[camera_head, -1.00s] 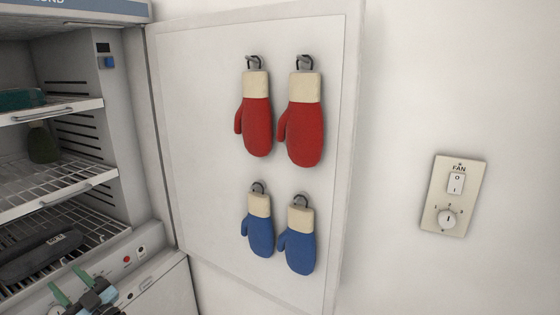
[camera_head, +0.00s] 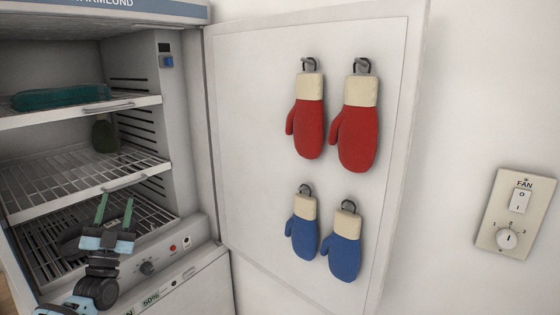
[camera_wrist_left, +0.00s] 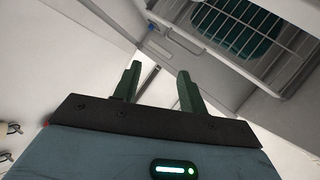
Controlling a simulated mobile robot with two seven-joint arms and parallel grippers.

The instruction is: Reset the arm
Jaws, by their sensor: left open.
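My left gripper (camera_head: 116,211) is in the lower left of the head view, in front of the open cabinet's lower part. Its two green fingers point up and are apart, with nothing between them. The left wrist view also shows the open, empty fingers (camera_wrist_left: 157,88), with the cabinet's inside beyond them. My right gripper is in neither view.
The open cabinet (camera_head: 190,110) has wire shelves (camera_head: 75,185) holding a teal item (camera_head: 62,96) and a dark green one (camera_head: 105,136). Its open door (camera_head: 255,130) carries red mitts (camera_head: 356,138) and blue mitts (camera_head: 345,258). A fan switch plate (camera_head: 515,213) is on the right wall.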

